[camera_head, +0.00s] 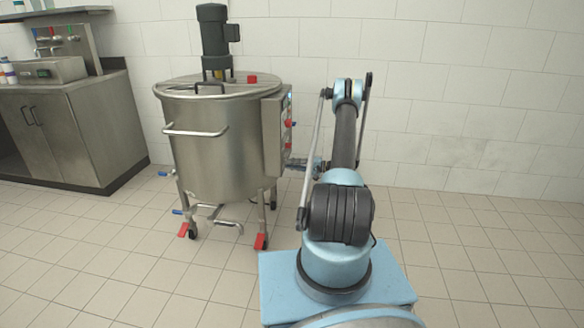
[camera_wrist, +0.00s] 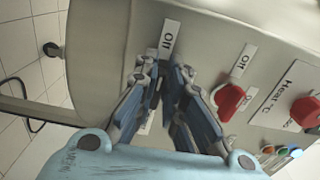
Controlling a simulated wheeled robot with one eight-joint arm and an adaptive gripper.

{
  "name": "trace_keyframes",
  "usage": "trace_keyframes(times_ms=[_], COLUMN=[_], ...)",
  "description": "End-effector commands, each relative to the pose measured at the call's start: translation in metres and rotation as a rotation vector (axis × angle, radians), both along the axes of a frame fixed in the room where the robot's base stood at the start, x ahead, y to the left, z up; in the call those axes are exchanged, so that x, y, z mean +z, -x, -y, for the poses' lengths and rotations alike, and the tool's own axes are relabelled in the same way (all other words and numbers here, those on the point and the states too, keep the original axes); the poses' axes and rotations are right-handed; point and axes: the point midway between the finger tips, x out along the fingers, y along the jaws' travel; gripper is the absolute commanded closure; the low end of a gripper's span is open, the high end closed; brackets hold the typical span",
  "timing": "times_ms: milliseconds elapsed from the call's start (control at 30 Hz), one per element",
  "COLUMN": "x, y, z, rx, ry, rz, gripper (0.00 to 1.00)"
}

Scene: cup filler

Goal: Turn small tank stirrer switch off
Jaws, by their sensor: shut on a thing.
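The steel tank (camera_head: 215,140) stands on legs with a control box (camera_head: 275,135) on its right side. My gripper (camera_head: 295,163) reaches that box from the right at its lower part. In the wrist view my gripper (camera_wrist: 166,72) has its blue fingers close together just below an "Off" label (camera_wrist: 170,38) on the panel (camera_wrist: 205,30). It is shut on a switch that is mostly hidden between the fingers, so its turn position cannot be told. A second label is partly covered between the fingers.
Red knobs (camera_wrist: 230,98) (camera_wrist: 305,110) sit to the right on the same panel, near another "Off" label (camera_wrist: 242,60) and a heater label (camera_wrist: 290,85). Coloured buttons (camera_wrist: 282,151) are at lower right. A steel counter (camera_head: 65,130) stands left; floor at right is clear.

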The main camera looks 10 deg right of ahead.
Motion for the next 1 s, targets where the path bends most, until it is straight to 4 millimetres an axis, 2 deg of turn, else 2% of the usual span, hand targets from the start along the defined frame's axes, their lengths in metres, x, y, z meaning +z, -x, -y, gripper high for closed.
trace_keyframes(times_ms=[167,200,267,667,867,1000], x=[-0.003,-0.003,-0.003,-0.001,-0.001,-0.002], y=[0.002,0.002,0.002,0.001,0.009,0.017], z=[-0.001,-0.001,-0.001,0.003,0.028,0.055], rx=[0.005,0.005,0.004,0.001,-0.001,-0.002], ry=[0.006,0.007,0.006,0.002,0.002,0.003], rz=[-0.002,-0.002,-0.002,-0.002,-0.002,-0.002], gripper=[1.00,0.81,0.70,0.70,0.70,0.70])
